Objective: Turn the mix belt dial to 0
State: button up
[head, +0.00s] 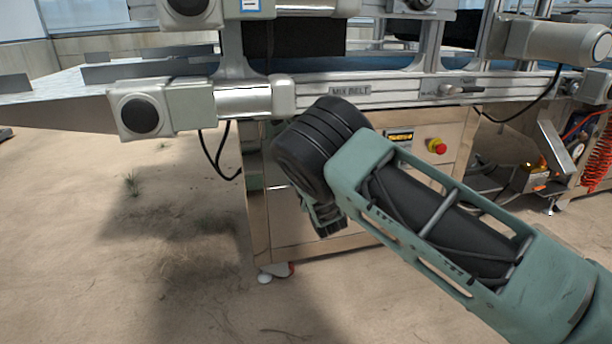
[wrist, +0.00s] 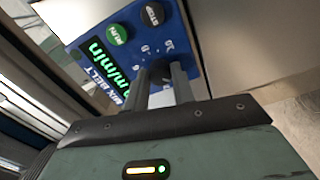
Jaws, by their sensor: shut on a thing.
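In the wrist view, a blue control panel (wrist: 77,22) carries the label "MIX BELT", a lit green display (wrist: 103,64) and a small dark dial (wrist: 160,74) with white marks beside it. My gripper (wrist: 161,78) is shut on the dial, one finger on each side of it. The fingers hide much of the dial, so its pointer and setting cannot be read. The display digits are cut by the tilted view. In the head view, my gripper (head: 326,216) is partly seen below my dark wrist, which hides the dial.
A green button (wrist: 117,34) and a black button (wrist: 152,14) sit on the panel near the dial. A red stop button (head: 437,146) is on the cabinet to the right.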

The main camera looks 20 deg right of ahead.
jog(key=shift+n, duration=0.4)
jog(key=o, duration=1)
jog(key=s+p, duration=0.5)
jog(key=s, duration=1.2)
jog(key=shift+s, duration=0.25)
